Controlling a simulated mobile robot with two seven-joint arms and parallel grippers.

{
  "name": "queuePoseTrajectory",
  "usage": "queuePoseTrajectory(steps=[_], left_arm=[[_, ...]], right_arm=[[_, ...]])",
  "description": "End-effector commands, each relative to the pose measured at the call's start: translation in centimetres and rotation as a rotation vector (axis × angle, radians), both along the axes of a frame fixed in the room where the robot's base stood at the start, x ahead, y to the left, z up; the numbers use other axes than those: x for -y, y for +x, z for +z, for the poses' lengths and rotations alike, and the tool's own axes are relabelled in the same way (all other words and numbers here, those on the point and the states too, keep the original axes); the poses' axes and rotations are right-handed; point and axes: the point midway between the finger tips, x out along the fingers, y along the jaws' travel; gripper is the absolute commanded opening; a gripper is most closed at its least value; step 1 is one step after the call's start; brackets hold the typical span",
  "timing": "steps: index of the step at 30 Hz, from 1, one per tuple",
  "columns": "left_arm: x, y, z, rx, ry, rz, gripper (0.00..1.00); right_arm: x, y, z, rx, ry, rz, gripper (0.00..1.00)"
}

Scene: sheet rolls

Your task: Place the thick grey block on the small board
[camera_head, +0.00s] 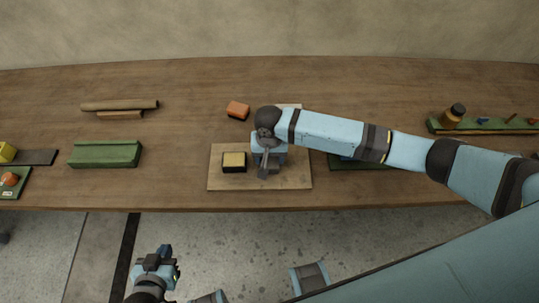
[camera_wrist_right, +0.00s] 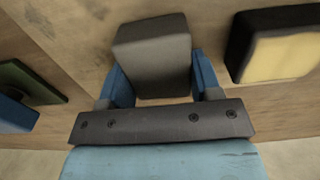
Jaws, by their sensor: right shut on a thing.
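The thick grey block (camera_wrist_right: 152,58) sits between the two blue fingers of my right gripper (camera_wrist_right: 155,85) in the right wrist view. That gripper is shut on it. In the head view my right gripper (camera_head: 268,160) is over the right half of the small light-wood board (camera_head: 222,183) and largely hides the block. I cannot tell whether the block touches the board. A black-edged block with a yellow top (camera_head: 234,160) lies on the board to the left, apart from the grey block. My left gripper (camera_head: 164,252) is low in front of the table, away from the objects; its jaw state is unclear.
An orange block (camera_head: 238,110) lies behind the board. A dark green tray (camera_head: 350,164) is partly under my right arm. Bare table lies left of the board.

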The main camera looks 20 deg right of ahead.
Motion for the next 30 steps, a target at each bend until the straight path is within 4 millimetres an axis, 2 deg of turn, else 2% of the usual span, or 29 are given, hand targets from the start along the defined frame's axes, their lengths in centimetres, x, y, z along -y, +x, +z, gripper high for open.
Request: queuePoseTrajectory(steps=[6, 7, 10, 20, 26, 30], left_arm=[[0.0, 0.0, 0.2, 0.000, 0.000, 0.000, 0.00], [0.0, 0.0, 0.2, 0.000, 0.001, -0.001, 0.00], [0.0, 0.0, 0.1, 0.001, 0.001, -0.001, 0.00], [0.0, 0.0, -0.1, 0.001, 0.001, -0.001, 0.00], [0.0, 0.0, 0.3, 0.001, 0.001, -0.001, 0.00], [0.0, 0.0, 0.5, 0.005, 0.001, -0.002, 0.00]], right_arm=[[0.0, 0.0, -0.2, -0.001, 0.000, -0.001, 0.31], [0.0, 0.0, -0.2, 0.000, 0.000, -0.001, 0.60], [0.0, 0.0, -0.2, 0.000, 0.000, -0.001, 0.83], [0.0, 0.1, 0.0, 0.001, 0.000, 0.000, 0.84], [0.0, 0.1, 3.0, 0.002, 0.002, 0.000, 0.84], [0.0, 0.1, 6.2, 0.003, 0.002, 0.000, 0.84]])
